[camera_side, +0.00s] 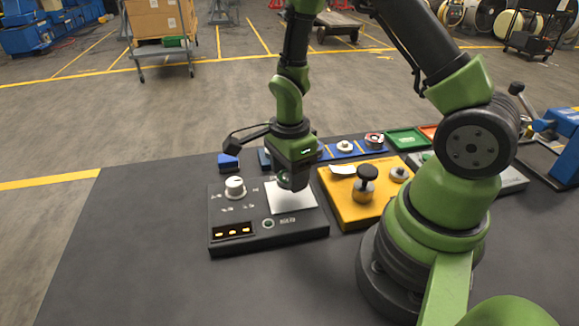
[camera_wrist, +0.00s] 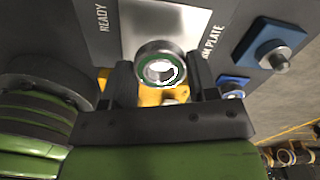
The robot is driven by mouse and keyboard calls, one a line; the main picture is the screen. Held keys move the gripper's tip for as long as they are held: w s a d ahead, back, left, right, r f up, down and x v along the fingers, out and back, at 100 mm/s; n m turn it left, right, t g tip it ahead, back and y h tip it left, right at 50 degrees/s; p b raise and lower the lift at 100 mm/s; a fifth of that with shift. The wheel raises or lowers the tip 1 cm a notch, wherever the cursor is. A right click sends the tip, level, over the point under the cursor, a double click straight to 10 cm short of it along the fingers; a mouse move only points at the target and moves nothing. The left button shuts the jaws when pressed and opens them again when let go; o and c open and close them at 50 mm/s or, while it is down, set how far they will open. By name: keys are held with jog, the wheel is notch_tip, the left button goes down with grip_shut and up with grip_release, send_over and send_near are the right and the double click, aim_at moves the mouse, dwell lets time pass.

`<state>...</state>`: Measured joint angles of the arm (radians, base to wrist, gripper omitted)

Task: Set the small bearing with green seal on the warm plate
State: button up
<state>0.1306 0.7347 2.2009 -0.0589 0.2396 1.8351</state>
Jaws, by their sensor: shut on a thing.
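The small bearing (camera_wrist: 147,72) is a steel ring with a green seal, seen in the wrist view between my two fingers. My gripper (camera_wrist: 161,76) is shut on it. In the side view my gripper (camera_side: 293,180) points down over the warm plate (camera_side: 299,202), a bright pale square on a dark control box. The plate also shows in the wrist view (camera_wrist: 150,22), just beyond the bearing. The bearing is mostly hidden by the jaws in the side view. I cannot tell whether it touches the plate.
The control box (camera_side: 270,238) carries a white knob (camera_side: 235,187) and a lit display (camera_side: 233,231) left of the plate. A yellow block (camera_side: 345,210) with a black-topped post (camera_side: 365,183) stands close on the right. Blue pads and a green tray (camera_side: 406,139) lie behind. The mat's front left is clear.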

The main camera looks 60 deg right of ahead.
jog(key=shift+f, duration=1.5)
dwell(1.5)
jog(key=o, duration=1.4)
jog(key=shift+r, duration=4)
